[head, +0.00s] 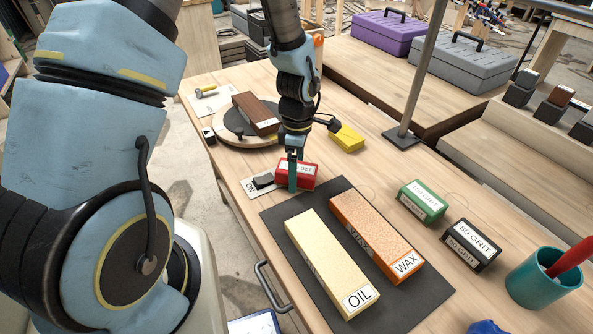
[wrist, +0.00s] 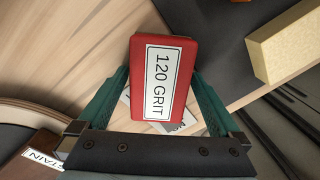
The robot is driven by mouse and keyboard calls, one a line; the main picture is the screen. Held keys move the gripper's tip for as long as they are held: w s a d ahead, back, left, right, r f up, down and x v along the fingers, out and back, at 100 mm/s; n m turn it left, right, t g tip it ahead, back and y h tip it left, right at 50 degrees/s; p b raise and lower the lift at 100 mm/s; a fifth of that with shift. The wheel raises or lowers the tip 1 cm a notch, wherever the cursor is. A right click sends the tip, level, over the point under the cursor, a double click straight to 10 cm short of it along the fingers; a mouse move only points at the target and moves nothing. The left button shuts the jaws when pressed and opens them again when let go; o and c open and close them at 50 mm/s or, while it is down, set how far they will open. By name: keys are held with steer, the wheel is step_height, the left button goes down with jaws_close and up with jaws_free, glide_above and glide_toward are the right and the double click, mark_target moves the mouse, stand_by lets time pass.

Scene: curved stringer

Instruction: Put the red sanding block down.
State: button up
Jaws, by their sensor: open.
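The red sanding block (head: 297,174) sits on the wooden workbench by the upper edge of the dark mat, next to a white label card (head: 251,187). In the wrist view the red block (wrist: 163,56) shows its label "120 GRIT". My gripper (head: 291,172) is low at the block in the head view. In the wrist view the teal fingers of my gripper (wrist: 160,97) stand on either side of the block's near end, spread apart. The finger tips and any contact with the block are not clear.
A dark mat (head: 420,305) bears a pale OIL block (head: 325,255) and an orange WAX block (head: 375,235). Green (head: 422,201) and black (head: 470,245) grit blocks stand to the right. A yellow block (head: 347,138) and a round board (head: 228,128) with a brown block lie behind.

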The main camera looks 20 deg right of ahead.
steer(key=c, duration=1.5)
steer(key=shift+r, duration=0.1)
